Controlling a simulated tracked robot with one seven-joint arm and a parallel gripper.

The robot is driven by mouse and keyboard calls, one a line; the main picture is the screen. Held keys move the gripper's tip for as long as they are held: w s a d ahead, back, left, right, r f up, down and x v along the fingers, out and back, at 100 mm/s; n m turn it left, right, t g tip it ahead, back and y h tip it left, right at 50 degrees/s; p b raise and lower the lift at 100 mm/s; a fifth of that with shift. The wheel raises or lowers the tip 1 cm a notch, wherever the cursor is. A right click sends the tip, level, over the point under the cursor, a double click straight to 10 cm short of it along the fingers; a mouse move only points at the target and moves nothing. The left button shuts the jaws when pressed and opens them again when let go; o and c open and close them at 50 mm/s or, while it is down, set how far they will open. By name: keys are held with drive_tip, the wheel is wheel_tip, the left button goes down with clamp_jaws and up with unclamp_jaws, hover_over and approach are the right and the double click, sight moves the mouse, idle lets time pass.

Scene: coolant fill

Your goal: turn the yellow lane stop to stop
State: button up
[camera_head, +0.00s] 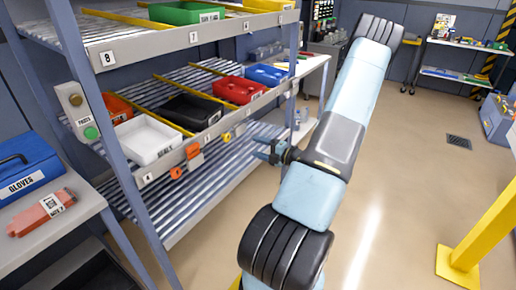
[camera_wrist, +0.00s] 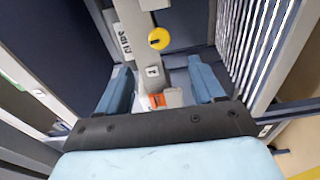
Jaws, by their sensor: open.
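The yellow lane stop (camera_head: 228,137) is on the front rail of the rack's middle shelf in the head view. In the wrist view it is a round yellow knob (camera_wrist: 158,38) with a dark mark across it. My gripper (camera_head: 262,149) is to the right of the lane stop in the head view, pointing toward the rack. In the wrist view my gripper (camera_wrist: 160,72) has its blue fingers spread, with the rail between them. The knob shows beyond the fingertips, near their middle line, and nothing is held. Its exact setting is hard to read.
Orange lane stops (camera_head: 193,154) sit farther left on the same rail. The shelf holds a white bin (camera_head: 148,140), a black bin (camera_head: 190,111) and a red bin (camera_head: 239,90). A side table (camera_head: 55,222) stands left. Open floor lies right of my arm.

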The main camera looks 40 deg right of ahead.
sight(228, 139)
drive_tip(key=w+a+n, duration=0.2)
drive_tip(key=w+n, duration=0.2)
drive_tip(key=n, duration=0.2)
drive_tip(key=w+a+n+h, duration=0.1)
drive_tip(key=w+a+n, duration=0.1)
drive_tip(key=w+n, duration=0.2)
drive_tip(key=w+a+n, duration=0.2)
drive_tip(key=w+n, duration=0.2)
drive_tip(key=n, duration=0.4)
drive_tip(key=shift+w+t, duration=0.15)
drive_tip(key=shift+t, duration=0.15)
idle(0.5)
clamp_jaws()
idle(0.7)
